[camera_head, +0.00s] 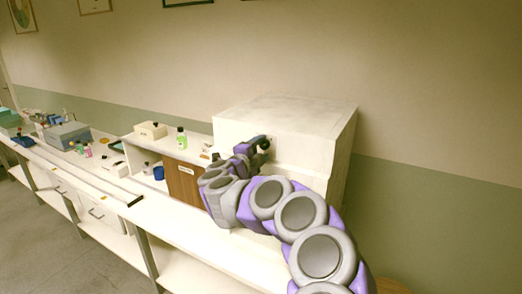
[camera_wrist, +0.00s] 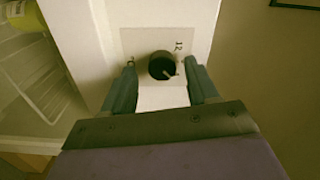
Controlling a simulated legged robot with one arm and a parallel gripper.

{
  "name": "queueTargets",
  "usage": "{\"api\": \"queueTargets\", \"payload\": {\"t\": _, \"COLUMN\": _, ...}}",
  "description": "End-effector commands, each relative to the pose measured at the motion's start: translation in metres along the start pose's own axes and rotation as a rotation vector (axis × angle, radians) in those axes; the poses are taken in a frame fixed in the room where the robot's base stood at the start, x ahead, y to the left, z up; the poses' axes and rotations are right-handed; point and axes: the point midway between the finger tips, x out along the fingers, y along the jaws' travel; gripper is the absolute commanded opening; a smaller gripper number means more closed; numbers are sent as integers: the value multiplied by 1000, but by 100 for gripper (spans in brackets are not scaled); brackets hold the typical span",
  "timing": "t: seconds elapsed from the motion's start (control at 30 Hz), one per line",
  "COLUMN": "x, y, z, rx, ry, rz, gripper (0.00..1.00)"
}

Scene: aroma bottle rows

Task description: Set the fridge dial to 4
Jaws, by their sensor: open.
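The fridge (camera_head: 290,115) is a white box at the right end of the counter, and my arm covers part of its front. In the wrist view the dial (camera_wrist: 160,66) is a round black knob with a light pointer mark toward its lower right. It sits on a pale square plate (camera_wrist: 135,42) with small dark markings, one at upper right and one at left; I cannot read a 4. My gripper (camera_wrist: 161,80) is open, with one finger on each side of the dial and gaps visible. In the head view my gripper (camera_head: 262,147) is at the fridge front.
In the wrist view, an interior with wire shelves (camera_wrist: 45,80) shows at left. A white counter (camera_head: 170,215) runs left from the fridge. A brown wooden panel (camera_head: 183,182), a green bottle (camera_head: 181,138) and several small containers stand along it.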

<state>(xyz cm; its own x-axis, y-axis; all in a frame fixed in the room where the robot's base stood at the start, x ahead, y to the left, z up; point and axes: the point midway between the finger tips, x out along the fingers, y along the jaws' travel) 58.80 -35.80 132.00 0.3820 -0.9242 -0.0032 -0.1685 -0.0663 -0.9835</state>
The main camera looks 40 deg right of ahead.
Motion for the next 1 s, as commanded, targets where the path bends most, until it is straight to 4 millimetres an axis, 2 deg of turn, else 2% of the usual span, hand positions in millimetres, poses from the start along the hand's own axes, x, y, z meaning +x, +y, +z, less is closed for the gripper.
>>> {"api": "queueTargets", "payload": {"t": 0.17, "x": -23, "y": -2, "z": 0, "rx": 1, "ry": -4, "rz": 0, "gripper": 59}}
{"api": "queueTargets", "payload": {"t": 0.7, "x": -135, "y": 0, "z": 2, "rx": -1, "ry": -4, "rz": 1, "gripper": 59}}
{"api": "queueTargets", "payload": {"t": 0.8, "x": -150, "y": 1, "z": 3, "rx": -2, "ry": -4, "rz": 0, "gripper": 59}}
{"api": "queueTargets", "payload": {"t": 1.0, "x": -166, "y": 2, "z": 2, "rx": -2, "ry": -2, "rz": 1, "gripper": 59}}
